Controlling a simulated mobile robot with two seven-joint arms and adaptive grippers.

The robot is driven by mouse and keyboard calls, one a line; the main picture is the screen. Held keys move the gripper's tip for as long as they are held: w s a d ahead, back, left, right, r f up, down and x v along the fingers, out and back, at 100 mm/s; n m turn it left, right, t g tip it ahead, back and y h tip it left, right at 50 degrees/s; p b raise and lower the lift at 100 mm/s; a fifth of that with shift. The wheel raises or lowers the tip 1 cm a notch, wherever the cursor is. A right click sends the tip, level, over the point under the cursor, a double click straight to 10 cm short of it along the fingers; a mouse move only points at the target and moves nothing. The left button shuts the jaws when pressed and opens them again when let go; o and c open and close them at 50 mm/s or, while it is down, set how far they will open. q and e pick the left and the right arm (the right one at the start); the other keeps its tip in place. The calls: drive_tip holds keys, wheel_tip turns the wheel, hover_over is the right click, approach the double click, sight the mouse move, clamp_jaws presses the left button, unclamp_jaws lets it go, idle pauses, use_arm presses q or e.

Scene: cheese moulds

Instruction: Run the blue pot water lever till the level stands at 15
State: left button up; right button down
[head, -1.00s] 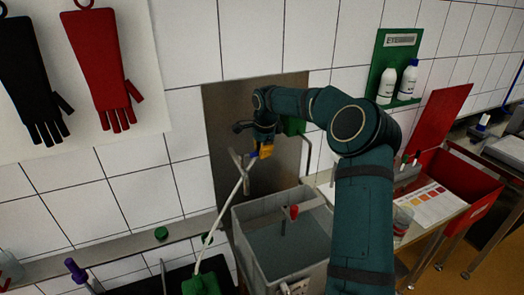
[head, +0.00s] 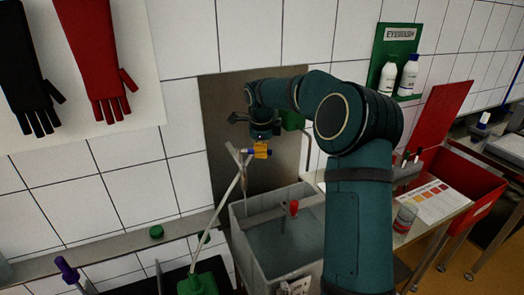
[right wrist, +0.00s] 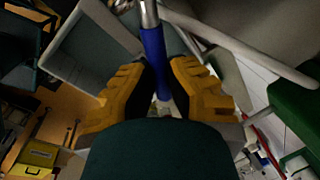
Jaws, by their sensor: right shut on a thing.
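The blue lever (right wrist: 153,48) shows in the right wrist view as a blue handle with a metal shaft at its top. My right gripper (right wrist: 156,88) is shut on it, with a yellow-orange finger on each side. The grey basin (head: 237,240) below holds water. I cannot read a level mark or number. My left gripper is not in view.
A white hose (head: 226,200) slants down left of the basin to a green object (head: 200,284). A red-knobbed part (head: 293,207) stands at the basin. A red bin (head: 478,190) and bench are at right. My right arm hides part of the basin's right side.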

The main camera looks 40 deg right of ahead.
drive_tip(key=shift+s+a+f, duration=0.15)
drive_tip(key=shift+f, duration=0.1)
drive_tip(key=c, duration=0.9)
unclamp_jaws()
drive_tip(key=shift+r, duration=0.15)
drive_tip(key=shift+r, duration=0.45)
wheel_tip(320, 180, up, 11)
drive_tip(key=s+a, duration=0.1)
drive_tip(key=shift+s+a, duration=0.2)
drive_tip(key=shift+a, duration=0.15)
drive_tip(key=shift+f, duration=0.1)
